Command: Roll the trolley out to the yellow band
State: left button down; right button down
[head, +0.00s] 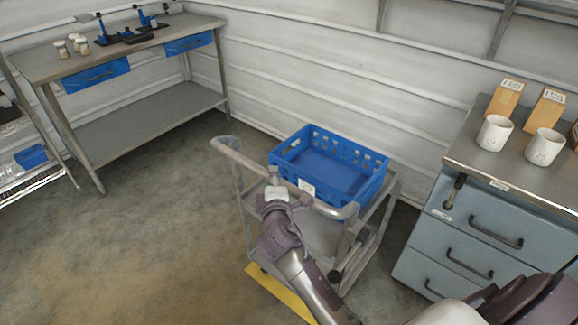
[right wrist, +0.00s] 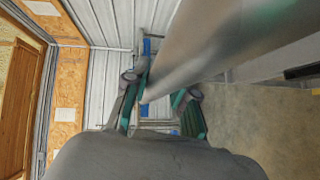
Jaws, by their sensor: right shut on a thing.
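The grey trolley (head: 318,232) stands by the white wall, left of the drawer cabinet. Its handle bar (head: 240,157) runs along the near side, tilted down to the right in the head view. An empty blue crate (head: 325,172) sits on its top deck. My right gripper (head: 277,192) is shut on the middle of the handle; its fingers also show in the right wrist view (right wrist: 160,95). The yellow band (head: 283,293) lies on the floor at the trolley's near side, partly hidden by my right arm. My left gripper is not in view.
A blue-grey drawer cabinet (head: 455,235) with white cups (head: 494,134) and boxes stands close on the right. A workbench (head: 150,125) with blue drawers stands at the back left, a rack (head: 35,180) at the far left. The floor (head: 150,240) left of the trolley is clear.

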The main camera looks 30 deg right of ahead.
jog(key=shift+s+a+f, duration=0.1)
jog(key=shift+s+a, duration=0.25)
jog(key=shift+a, duration=0.45)
jog(key=shift+s+a+r, duration=0.1)
jog(key=shift+s+a, duration=0.2)
jog(key=shift+a, duration=0.45)
jog(key=shift+s+a+f, duration=0.1)
jog(key=shift+s+a, duration=0.25)
jog(key=shift+a, duration=0.45)
jog(key=c, duration=0.9)
grip_release()
jog(key=v, duration=0.7)
jog(key=shift+s+a, duration=0.1)
jog(key=shift+s, duration=0.1)
